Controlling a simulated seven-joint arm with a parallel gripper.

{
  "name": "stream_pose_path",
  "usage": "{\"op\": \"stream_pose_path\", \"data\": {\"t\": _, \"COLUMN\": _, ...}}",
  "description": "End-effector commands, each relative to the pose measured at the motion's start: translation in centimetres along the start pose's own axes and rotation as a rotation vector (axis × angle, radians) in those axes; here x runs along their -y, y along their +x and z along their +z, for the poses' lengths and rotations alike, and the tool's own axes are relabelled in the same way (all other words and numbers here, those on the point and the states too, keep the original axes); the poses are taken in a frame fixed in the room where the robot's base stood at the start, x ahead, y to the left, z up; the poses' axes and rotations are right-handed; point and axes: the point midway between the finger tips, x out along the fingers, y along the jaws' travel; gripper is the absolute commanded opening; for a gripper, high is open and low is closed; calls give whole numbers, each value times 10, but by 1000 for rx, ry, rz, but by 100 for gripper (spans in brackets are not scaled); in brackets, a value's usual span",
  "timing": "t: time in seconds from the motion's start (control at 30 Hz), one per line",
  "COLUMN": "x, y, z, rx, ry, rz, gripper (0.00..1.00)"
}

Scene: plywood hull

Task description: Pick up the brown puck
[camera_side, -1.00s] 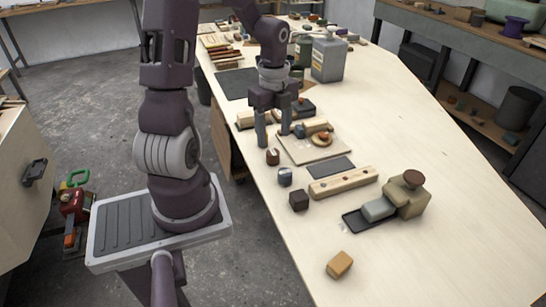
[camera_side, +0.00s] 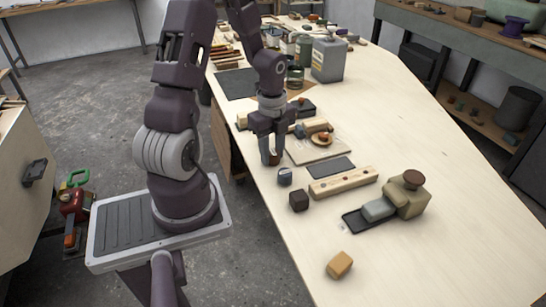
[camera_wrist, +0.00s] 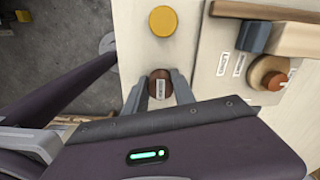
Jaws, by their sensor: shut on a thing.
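In the side view my gripper (camera_side: 271,157) points down at the table's left edge, and the puck is mostly hidden by the fingers. My gripper is shut on the puck. I cannot tell whether the puck is clear of the tabletop.
A yellow disc (camera_wrist: 163,21) lies beyond the puck in the wrist view. A pale board (camera_side: 318,151) with round pieces lies close on the right. A blue-grey piece (camera_side: 285,177) and a dark brown block (camera_side: 299,201) stand nearer the camera.

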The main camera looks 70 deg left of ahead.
Motion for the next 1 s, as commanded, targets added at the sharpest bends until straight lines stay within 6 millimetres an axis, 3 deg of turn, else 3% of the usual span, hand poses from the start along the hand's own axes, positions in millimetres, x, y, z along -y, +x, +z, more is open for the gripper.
{"op": "stream_pose_path", "data": {"t": 0.23, "x": 1, "y": -8, "z": 1, "rx": 2, "ry": -1, "rz": -3, "gripper": 0}}
{"op": "stream_pose_path", "data": {"t": 0.5, "x": 1, "y": -75, "z": 2, "rx": 5, "ry": -3, "rz": -6, "gripper": 0}}
{"op": "stream_pose_path", "data": {"t": 0.6, "x": 1, "y": -91, "z": 1, "rx": 4, "ry": -2, "rz": -4, "gripper": 0}}
{"op": "stream_pose_path", "data": {"t": 0.93, "x": 0, "y": -100, "z": 0, "rx": 0, "ry": 0, "rz": 1, "gripper": 0}}
{"op": "stream_pose_path", "data": {"t": 0.97, "x": 0, "y": -100, "z": 0, "rx": 0, "ry": 0, "rz": 1, "gripper": 25}}
{"op": "stream_pose_path", "data": {"t": 1.0, "x": 0, "y": -100, "z": 0, "rx": 0, "ry": 0, "rz": 1, "gripper": 17}}
